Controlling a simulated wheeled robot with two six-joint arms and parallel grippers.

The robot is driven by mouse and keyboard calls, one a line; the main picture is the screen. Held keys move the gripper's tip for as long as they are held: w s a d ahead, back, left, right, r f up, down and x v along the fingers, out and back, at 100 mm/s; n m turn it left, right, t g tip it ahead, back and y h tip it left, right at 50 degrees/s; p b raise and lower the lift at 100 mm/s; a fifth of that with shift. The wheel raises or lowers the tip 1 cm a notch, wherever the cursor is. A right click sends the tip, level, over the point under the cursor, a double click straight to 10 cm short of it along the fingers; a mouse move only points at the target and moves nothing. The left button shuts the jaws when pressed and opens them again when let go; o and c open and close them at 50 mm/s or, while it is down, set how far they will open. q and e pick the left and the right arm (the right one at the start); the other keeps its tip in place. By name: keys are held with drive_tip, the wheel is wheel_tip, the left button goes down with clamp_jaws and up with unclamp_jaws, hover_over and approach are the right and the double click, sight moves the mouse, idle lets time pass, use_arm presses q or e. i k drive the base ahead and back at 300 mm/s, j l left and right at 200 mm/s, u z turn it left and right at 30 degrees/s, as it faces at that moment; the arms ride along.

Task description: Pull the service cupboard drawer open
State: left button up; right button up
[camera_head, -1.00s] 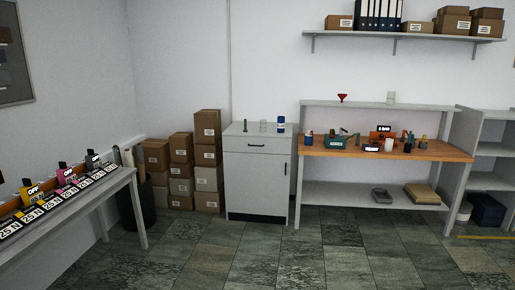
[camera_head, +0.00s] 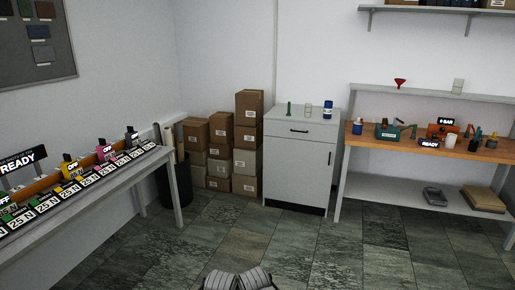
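The service cupboard (camera_head: 294,172) is a light grey cabinet standing against the back wall. Its drawer (camera_head: 300,131) is at the top and looks shut, with a dark horizontal handle (camera_head: 299,131). A door with a dark vertical handle is below the drawer. A green item (camera_head: 289,109), a clear glass (camera_head: 308,110) and a blue-and-white bottle (camera_head: 327,109) stand on its top. Neither of my grippers is in view.
A side table (camera_head: 110,176) with several labelled presses runs along the left. Stacked cardboard boxes (camera_head: 248,135) stand left of the cupboard, beside a dark bin (camera_head: 175,183). A workbench (camera_head: 370,145) stands on the right. The tiled floor (camera_head: 280,240) before the cupboard is clear.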

sight(303, 123)
drive_tip(key=i+l+z, duration=0.35)
drive_tip(key=i, duration=0.5)
drive_tip(key=i+z, duration=0.35)
drive_tip(key=i, duration=1.45)
drive_tip(key=i+u, duration=0.15)
drive_tip(key=i, duration=0.75)
drive_tip(key=i+l+u, duration=0.2)
drive_tip(key=i, duration=0.2)
drive_tip(key=i+l+u, duration=0.15)
drive_tip(key=i, duration=0.25)
